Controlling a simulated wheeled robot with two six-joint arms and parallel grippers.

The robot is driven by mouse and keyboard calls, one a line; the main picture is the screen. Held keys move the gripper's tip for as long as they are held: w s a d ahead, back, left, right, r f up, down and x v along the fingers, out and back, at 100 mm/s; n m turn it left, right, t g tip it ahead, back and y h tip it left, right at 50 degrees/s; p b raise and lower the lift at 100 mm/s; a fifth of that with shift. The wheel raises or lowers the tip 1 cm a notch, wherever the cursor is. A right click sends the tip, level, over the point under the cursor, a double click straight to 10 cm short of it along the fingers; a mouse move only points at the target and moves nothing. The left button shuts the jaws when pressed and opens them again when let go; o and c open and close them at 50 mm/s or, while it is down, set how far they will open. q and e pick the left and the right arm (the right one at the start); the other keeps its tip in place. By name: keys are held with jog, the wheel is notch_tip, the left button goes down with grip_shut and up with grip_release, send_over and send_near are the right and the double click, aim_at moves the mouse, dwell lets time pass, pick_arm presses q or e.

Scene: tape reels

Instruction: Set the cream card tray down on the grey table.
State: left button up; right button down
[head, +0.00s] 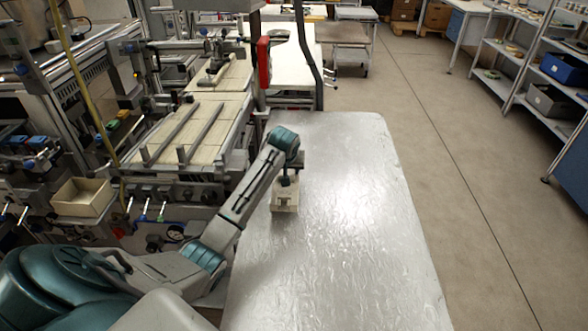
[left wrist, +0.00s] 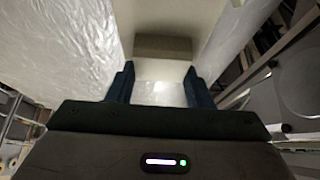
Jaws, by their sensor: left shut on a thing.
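The cream card tray (head: 285,204) is a small pale box over the grey table (head: 335,250), near the table's left side in the head view. My left gripper (head: 287,181) is above it, pointing down, and is shut on it. In the left wrist view, the cream tray (left wrist: 165,14) lies between and beyond the dark fingers of the left gripper (left wrist: 159,88). I cannot tell whether the tray's underside touches the table. My right gripper is not in view.
The table top is otherwise bare, with free room in front, behind and to the right. A machine with a slatted bed (head: 195,125) stands along the left. An open cream box (head: 82,197) is at far left. Shelves (head: 540,75) stand across the aisle.

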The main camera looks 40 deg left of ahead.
pick_arm(q)
jog(key=w, duration=0.3)
jog(key=shift+w+a+f, duration=0.1)
jog(key=shift+w, duration=0.1)
jog(key=shift+w+f+p, duration=0.1)
jog(key=shift+f+p, duration=0.05)
jog(key=shift+p, duration=0.2)
notch_tip(320, 180, down, 2)
jog(key=shift+f+p, duration=0.1)
jog(key=shift+p, duration=0.45)
jog(key=shift+f, duration=0.55)
jog(key=o, duration=1.1)
jog(key=shift+f, duration=0.1)
